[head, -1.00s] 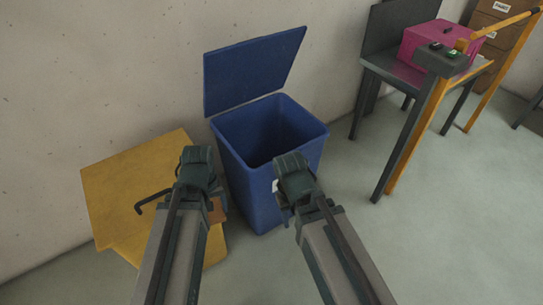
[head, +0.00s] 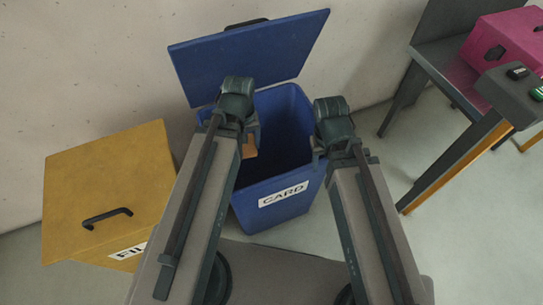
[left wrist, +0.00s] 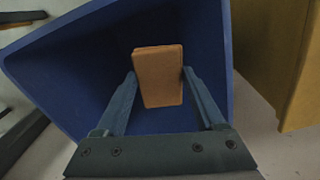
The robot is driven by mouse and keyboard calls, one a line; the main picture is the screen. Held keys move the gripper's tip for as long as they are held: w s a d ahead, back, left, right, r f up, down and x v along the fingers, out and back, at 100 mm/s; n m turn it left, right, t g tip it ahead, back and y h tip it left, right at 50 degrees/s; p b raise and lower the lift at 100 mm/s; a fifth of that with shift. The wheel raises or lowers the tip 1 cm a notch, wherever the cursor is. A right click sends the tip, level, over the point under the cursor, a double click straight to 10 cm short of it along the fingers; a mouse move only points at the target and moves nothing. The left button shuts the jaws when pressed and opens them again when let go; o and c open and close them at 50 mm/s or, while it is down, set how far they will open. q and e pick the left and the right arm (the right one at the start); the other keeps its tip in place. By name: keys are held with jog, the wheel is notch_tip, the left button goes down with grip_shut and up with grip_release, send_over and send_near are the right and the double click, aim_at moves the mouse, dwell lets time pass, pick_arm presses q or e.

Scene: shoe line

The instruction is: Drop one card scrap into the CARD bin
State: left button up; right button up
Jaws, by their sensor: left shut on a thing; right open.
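The blue CARD bin (head: 287,185) stands in the middle of the head view with its lid (head: 250,56) raised against the wall. My left gripper (head: 247,143) is over the left part of the bin's opening and shut on a brown card scrap (head: 250,147). In the left wrist view the scrap (left wrist: 158,75) sits between the two fingertips, with the blue inside of the bin (left wrist: 100,50) behind it. My right gripper (head: 318,148) is open and empty at the bin's right rim. The bin's floor is mostly hidden by my arms and shade.
A yellow bin (head: 110,185) with a closed lid, black handle and partly hidden label stands to the left of the blue bin. A grey table (head: 450,75) with a pink box (head: 500,45) stands at the right. Bare floor lies between the table and blue bin.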

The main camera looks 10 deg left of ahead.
pick_arm(q)
jog(key=w+d+r+p, duration=0.1)
jog(key=w+d, duration=0.1)
jog(key=w, duration=0.9)
jog(key=f+b, duration=0.6)
jog(key=shift+a, duration=0.25)
jog(key=o, duration=1.3)
jog(key=shift+r, duration=0.1)
notch_tip(320, 180, up, 14)
jog(key=p, duration=1.4)
